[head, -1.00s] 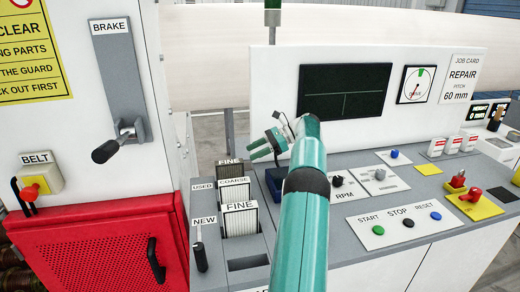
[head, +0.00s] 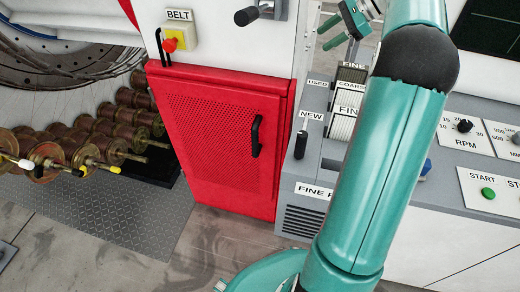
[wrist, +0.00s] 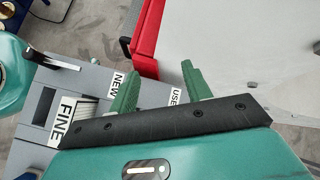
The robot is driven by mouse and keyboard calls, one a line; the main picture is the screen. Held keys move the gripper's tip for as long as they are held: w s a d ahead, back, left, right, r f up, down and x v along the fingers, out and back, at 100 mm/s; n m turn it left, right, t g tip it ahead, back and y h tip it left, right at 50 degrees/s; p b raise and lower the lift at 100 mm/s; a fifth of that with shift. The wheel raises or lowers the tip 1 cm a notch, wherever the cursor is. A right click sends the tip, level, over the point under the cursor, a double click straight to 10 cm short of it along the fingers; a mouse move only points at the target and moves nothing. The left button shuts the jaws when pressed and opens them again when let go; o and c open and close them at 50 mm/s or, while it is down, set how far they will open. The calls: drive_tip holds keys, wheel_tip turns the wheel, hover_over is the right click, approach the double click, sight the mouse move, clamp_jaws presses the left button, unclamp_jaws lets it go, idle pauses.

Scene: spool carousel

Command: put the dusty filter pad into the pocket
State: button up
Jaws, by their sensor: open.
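My gripper (head: 331,32) is open and empty, at the top of the head view above the filter rack. Its two green fingers stand apart in the wrist view (wrist: 160,84). The front FINE pad shows in the wrist view (wrist: 85,111). Labels USED (head: 318,83) and NEW (head: 311,115) sit at the rack's left. I cannot make out a dusty pad, nor which opening is the pocket.
A red perforated cabinet door (head: 215,140) with a black handle (head: 255,136) is shut, left of the console. Brown spools (head: 90,140) stand at the far left. A dark lever (head: 301,140) stands under the NEW label. Floor (head: 200,250) is free in front.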

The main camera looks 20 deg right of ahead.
drive_tip(key=s+a+r+n+g+h, duration=0.15)
drive_tip(key=s+a+n, duration=0.35)
drive_tip(key=a, duration=0.6)
drive_tip(key=s+a+r+n+h, duration=0.1)
drive_tip(key=s+a+n+h, duration=0.25)
drive_tip(key=a, duration=0.85)
drive_tip(key=s+a+f+n+t+h, duration=0.1)
drive_tip(key=s+a+f+n, duration=0.3)
drive_tip(key=s, duration=0.4)
drive_tip(key=s+a+f+n+t+h, duration=0.1)
drive_tip(key=s+a+f+n, duration=0.3)
drive_tip(key=s+n, duration=0.3)
drive_tip(key=shift+s+a+f+h, duration=0.2)
drive_tip(key=shift+s+a+h, duration=0.1)
drive_tip(key=shift+s+a, duration=0.65)
drive_tip(key=shift+s+d+n, duration=0.15)
drive_tip(key=shift+n, duration=0.1)
